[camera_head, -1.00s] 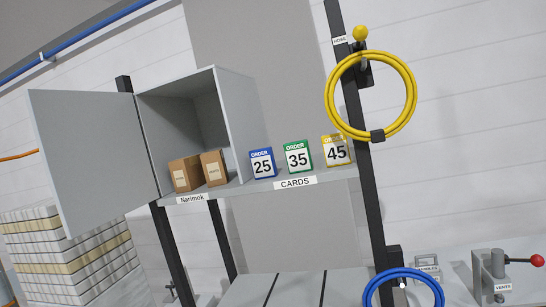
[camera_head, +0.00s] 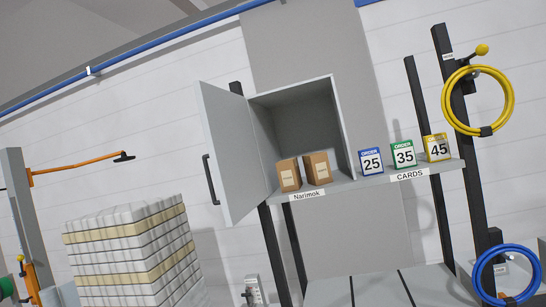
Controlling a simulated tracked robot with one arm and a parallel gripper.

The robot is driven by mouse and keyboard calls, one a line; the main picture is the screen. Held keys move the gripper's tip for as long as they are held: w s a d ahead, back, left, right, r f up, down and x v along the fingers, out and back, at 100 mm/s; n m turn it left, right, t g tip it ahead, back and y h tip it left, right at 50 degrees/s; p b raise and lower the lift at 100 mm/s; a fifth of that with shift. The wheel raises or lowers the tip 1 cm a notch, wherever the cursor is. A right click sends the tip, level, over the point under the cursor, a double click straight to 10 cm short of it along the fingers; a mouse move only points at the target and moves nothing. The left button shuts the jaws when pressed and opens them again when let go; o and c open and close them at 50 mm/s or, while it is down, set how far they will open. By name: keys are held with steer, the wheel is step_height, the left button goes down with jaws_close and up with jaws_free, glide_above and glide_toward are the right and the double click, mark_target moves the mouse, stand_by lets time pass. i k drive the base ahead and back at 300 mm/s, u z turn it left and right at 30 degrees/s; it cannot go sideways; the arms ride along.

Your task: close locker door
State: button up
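The grey locker (camera_head: 341,130) stands on a shelf on dark posts, its front open. Its locker door (camera_head: 232,150) is swung wide open to the left, and a dark vertical handle (camera_head: 210,180) shows near the door's outer left edge. Two brown boxes, one on the left (camera_head: 288,174) and one on the right (camera_head: 317,166), stand side by side at the locker's front opening. A label reading "Narimok" (camera_head: 307,194) is on the shelf edge below. My gripper is not in view.
Order cards 25 (camera_head: 371,161), 35 (camera_head: 403,154) and 45 (camera_head: 437,148) stand on the shelf right of the locker. A yellow hose (camera_head: 449,104) and a blue hose (camera_head: 482,284) hang at right. A wrapped stack (camera_head: 130,251) and an orange arm (camera_head: 75,165) are at left.

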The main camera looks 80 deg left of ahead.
mark_target(233, 155)
steer(key=k, duration=0.9)
steer(key=u, duration=1.75)
steer(key=i, duration=1)
steer(key=z, duration=0.3)
steer(key=k, duration=0.75)
steer(key=u, duration=0.15)
